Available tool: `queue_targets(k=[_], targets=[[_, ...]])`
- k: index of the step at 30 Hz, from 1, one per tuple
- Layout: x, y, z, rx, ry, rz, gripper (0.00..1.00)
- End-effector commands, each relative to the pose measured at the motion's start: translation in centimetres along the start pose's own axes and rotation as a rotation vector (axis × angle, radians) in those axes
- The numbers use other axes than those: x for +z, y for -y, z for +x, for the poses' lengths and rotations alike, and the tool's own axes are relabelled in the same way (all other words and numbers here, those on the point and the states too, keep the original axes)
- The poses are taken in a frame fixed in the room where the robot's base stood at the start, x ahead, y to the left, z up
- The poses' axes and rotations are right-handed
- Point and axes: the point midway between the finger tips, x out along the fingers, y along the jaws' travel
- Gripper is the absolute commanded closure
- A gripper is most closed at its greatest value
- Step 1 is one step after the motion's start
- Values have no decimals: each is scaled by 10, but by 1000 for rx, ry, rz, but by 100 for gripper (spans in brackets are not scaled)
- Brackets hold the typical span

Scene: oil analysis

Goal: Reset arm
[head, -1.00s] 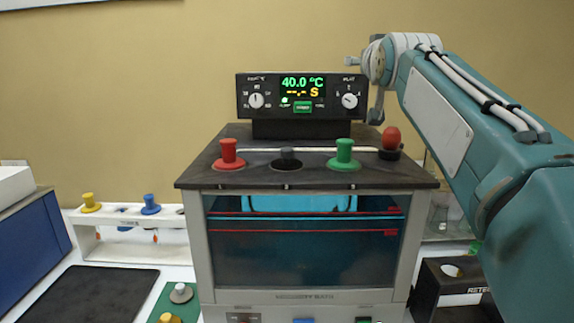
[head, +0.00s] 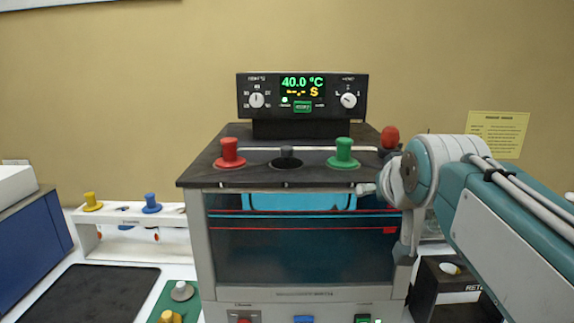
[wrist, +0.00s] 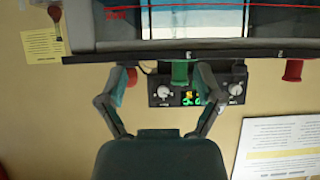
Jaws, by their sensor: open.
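My arm (head: 500,220) reaches in from the right in the head view, its bent joint beside the right side of the viscosity bath (head: 300,292). I cannot make out the fingers in that view. In the wrist view, which looks upside down, my gripper (wrist: 166,74) has its two fingers spread apart with nothing held. A green-topped stopper (head: 344,152) stands in the bath lid; it also shows in the wrist view (wrist: 180,72), between the fingers in the picture and apparently beyond them. The distance cannot be told.
A red bulb (head: 390,137) is at the right corner near my arm. The control panel (head: 302,96) reads 40.0 °C. A white rack (head: 130,243) and dark mat (head: 95,292) lie left.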

Motion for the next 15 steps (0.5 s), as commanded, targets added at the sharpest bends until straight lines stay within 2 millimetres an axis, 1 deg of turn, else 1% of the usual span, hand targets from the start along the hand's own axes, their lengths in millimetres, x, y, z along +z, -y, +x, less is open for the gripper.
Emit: queue_targets(k=[1,2,3,5,6,8,9,12,15], targets=[[32,0,-6,0,56,1,16],[50,0,-9,-1,92,2,16],[76,0,-13,-1,139,2,16],[115,0,-18,-2,212,3,16],[141,1,-23,-2,259,4,16],[179,1,-29,-3,327,5,16],[202,1,-33,-3,370,6,16],[250,2,-42,-4,456,7,16],[278,2,-47,-4,508,8,16]])
